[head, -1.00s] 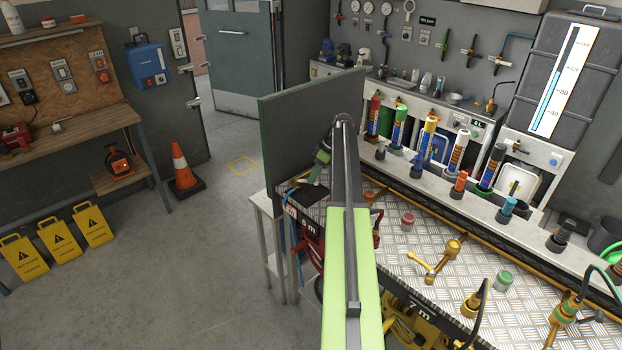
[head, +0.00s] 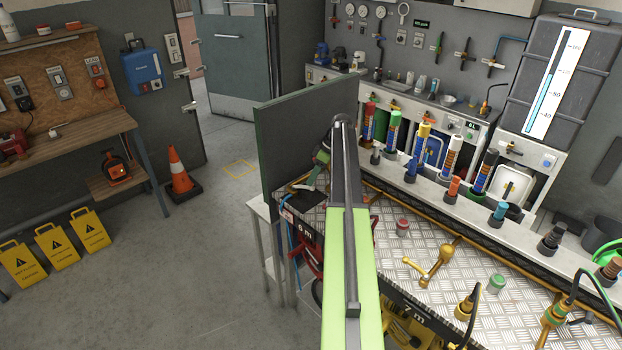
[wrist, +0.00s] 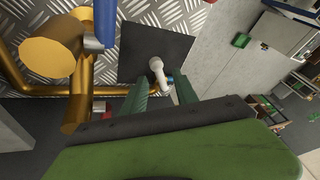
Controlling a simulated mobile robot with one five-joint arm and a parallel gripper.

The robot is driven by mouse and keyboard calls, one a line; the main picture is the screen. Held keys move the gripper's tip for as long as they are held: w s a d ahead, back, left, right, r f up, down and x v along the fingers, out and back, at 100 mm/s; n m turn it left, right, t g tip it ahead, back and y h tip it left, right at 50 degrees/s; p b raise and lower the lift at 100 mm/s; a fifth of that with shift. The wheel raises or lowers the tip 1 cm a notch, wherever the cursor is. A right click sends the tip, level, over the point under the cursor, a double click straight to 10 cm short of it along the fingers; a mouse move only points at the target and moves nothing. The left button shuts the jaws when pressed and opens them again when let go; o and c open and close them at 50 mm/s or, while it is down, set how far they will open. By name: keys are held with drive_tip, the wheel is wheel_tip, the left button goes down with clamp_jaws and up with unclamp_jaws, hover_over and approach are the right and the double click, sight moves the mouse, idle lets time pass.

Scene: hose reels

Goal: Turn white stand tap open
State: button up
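In the wrist view, a small white tap piece (wrist: 157,68) with a rounded, bent top stands in front of a dark square plate (wrist: 140,48). A bluish part shows at its right side. My gripper (wrist: 160,88) is open, its two green fingers on either side of the white piece's lower part. I cannot tell whether they touch it. In the head view my arm covers much of this spot. Only a green and dark part of my gripper (head: 321,156) shows left of the arm's end, near the dark upright panel (head: 300,145).
Brass pipework (wrist: 72,75) runs close to the left of the fingers in the wrist view. In the head view, the tread-plate bench (head: 470,265) holds a brass tap (head: 437,262) and red and green knobs. An orange cone (head: 180,175) stands on open floor at left.

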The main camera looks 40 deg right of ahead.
drive_tip(key=p+v, duration=1.2)
drive_tip(key=v, duration=0.2)
drive_tip(key=shift+s+d+r, duration=0.25)
drive_tip(key=shift+d+r, duration=0.05)
